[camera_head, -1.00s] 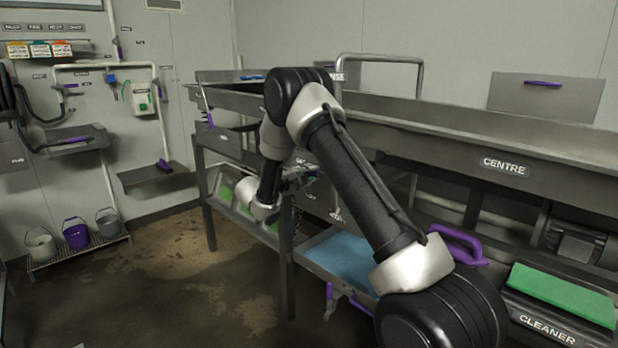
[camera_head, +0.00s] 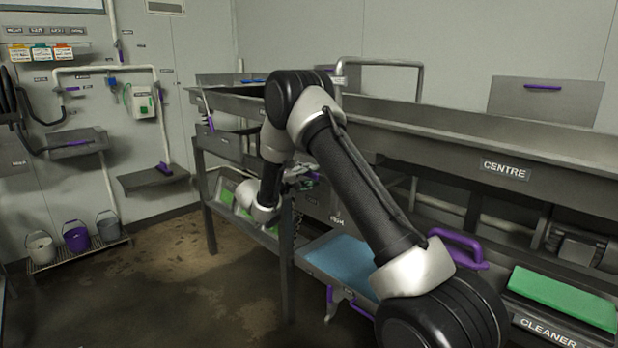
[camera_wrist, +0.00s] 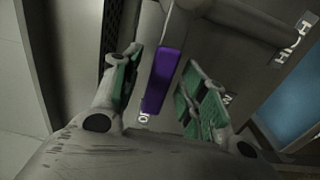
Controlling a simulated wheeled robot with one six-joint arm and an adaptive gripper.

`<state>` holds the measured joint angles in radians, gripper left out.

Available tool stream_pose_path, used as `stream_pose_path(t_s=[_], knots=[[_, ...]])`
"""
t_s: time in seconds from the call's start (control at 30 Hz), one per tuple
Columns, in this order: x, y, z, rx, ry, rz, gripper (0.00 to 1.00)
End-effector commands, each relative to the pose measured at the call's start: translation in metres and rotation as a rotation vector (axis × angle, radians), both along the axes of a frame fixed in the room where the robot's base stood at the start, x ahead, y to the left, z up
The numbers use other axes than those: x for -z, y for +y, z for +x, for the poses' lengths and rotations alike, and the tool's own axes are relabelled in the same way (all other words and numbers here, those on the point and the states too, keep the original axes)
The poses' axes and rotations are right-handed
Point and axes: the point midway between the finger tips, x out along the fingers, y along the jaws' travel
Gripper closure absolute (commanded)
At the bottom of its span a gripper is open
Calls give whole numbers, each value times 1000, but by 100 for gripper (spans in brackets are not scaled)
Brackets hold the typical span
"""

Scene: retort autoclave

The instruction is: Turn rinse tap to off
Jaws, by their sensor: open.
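A purple lever (camera_wrist: 160,85) on a pale stem, which looks like the tap handle, hangs in front of a grey panel in the wrist view. My gripper (camera_wrist: 163,64) is open, with its green-padded fingers on either side of the lever. A gap shows between the lever and the right finger; contact on the left side is unclear. A small label near the lever's lower end is partly hidden, so I cannot read the tap's setting. In the head view my gripper (camera_head: 298,176) is at the sink unit, and a bit of purple shows beside it.
A long metal trough marked CENTRE (camera_head: 505,168) runs along the right. Below it are a blue tray (camera_head: 342,262) and a green pad (camera_head: 563,297). Several buckets (camera_head: 76,235) stand on a low rack at left. The floor between is clear.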

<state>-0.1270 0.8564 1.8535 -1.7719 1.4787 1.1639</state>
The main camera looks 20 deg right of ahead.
Motion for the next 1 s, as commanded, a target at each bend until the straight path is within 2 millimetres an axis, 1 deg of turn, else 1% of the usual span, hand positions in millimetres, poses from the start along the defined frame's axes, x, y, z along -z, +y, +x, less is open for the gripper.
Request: stream_pose_path(t_s=[0.07,0.17,0.27,0.4,0.5,0.6,0.7,0.8,1.0], knots=[[0,3,-1,-1,0,0,57],[0,15,-4,-3,0,-1,57],[0,34,-11,-5,1,0,57],[0,65,-22,-5,1,0,57],[0,84,-29,-4,0,0,57],[0,99,-35,-3,0,0,57],[0,108,-39,-1,0,1,57],[0,113,-41,-1,0,0,57],[0,113,-41,0,0,0,57]])
